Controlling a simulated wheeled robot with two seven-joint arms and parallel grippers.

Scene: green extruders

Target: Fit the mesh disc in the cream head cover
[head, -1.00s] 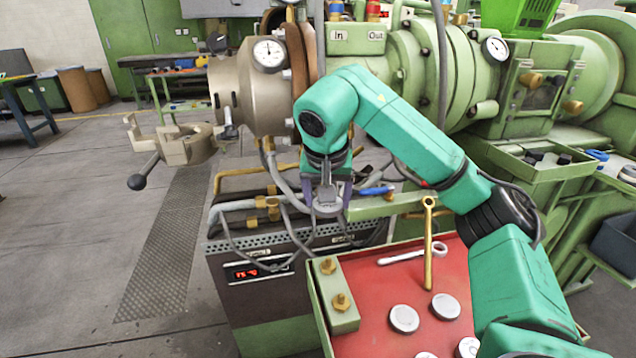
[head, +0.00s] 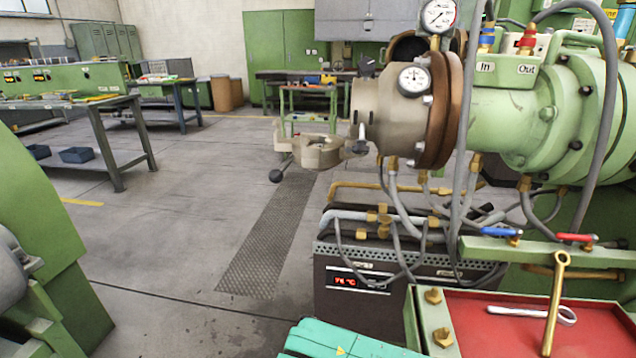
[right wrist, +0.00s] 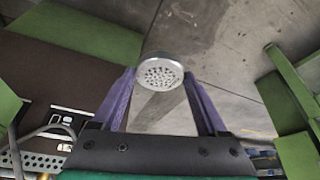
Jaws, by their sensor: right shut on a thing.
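The mesh disc (right wrist: 160,72), a pale metal disc with a perforated face, is held between the purple fingers of my right gripper (right wrist: 161,82) in the right wrist view. The fingers are shut on its rim. In the head view only a teal part of my arm shows at the bottom edge, and neither gripper is seen. The cream head cover (head: 322,151) hangs swung out to the left of the cream extruder head (head: 378,118), with a dark ball-ended lever at its left. Its inside cannot be made out from here.
Gauges (head: 414,80) sit on the extruder head. A red-topped tray (head: 490,325) with wrenches is at the lower right. Open floor (head: 190,230) lies left of the cover; green machinery (head: 40,220) stands at the left edge.

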